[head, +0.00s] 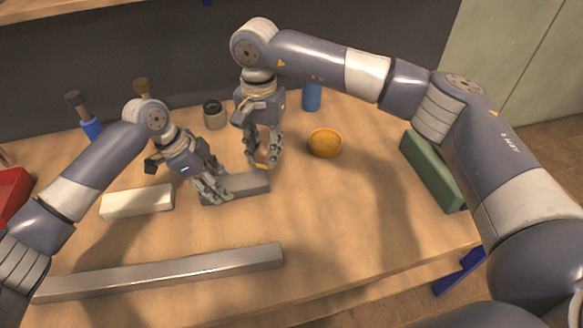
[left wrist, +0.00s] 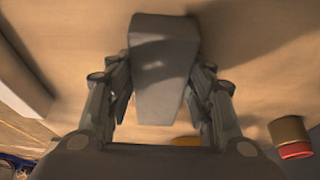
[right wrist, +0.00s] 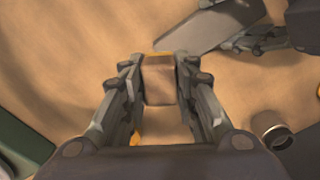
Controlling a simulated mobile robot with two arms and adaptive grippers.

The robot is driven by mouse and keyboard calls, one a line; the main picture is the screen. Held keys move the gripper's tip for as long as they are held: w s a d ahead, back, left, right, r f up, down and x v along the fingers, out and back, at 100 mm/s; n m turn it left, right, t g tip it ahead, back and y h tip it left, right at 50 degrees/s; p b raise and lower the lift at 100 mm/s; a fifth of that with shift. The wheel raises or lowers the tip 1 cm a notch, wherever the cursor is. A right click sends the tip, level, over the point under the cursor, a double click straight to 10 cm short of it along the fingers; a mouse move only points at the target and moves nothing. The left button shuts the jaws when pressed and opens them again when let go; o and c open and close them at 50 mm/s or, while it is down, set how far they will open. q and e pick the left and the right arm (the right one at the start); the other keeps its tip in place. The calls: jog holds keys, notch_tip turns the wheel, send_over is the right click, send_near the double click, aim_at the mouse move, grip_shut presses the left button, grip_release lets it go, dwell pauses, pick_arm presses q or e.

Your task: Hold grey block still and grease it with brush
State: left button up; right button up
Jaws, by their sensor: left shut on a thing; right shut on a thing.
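The grey block (head: 250,184) lies on the wooden table near the middle. My left gripper (head: 218,192) is shut on its left part, and the left wrist view shows the block (left wrist: 165,75) between both fingers. My right gripper (head: 262,158) is shut on a small brown piece with a yellow edge, seemingly the brush (right wrist: 160,82). It points down just behind the block's right end. The fingers hide much of the brush. I cannot tell whether it touches the block. In the right wrist view the grey block (right wrist: 208,28) is beyond the brush.
A round yellow-orange dish (head: 325,143) stands right of my right gripper. A white block (head: 137,202) lies at left, a long grey bar (head: 165,272) in front, a green block (head: 432,170) at right. A dark cup (head: 214,115) and blue cylinder (head: 312,96) stand behind. The table's front right is clear.

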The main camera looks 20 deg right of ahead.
aim_at(248, 174)
jog(key=w+a+r+m, duration=0.2)
jog(key=w+a, duration=0.2)
jog(key=w, duration=0.1)
jog(key=shift+s+f, duration=0.15)
jog(key=shift+f, duration=1.8)
jog(key=shift+s+f, duration=0.15)
jog(key=shift+f, duration=1.8)
jog(key=shift+s+f, duration=0.25)
jog(key=shift+s+a, duration=0.1)
jog(key=shift+s, duration=2.8)
jog(key=shift+w, duration=3.2)
jog(key=shift+d, duration=0.7)
jog(key=shift+s+a, duration=0.1)
jog(key=shift+s, duration=3)
jog(key=shift+w+r, duration=0.1)
jog(key=shift+w, duration=3.1)
notch_tip(248, 174, up, 8)
jog(key=shift+s, duration=0.1)
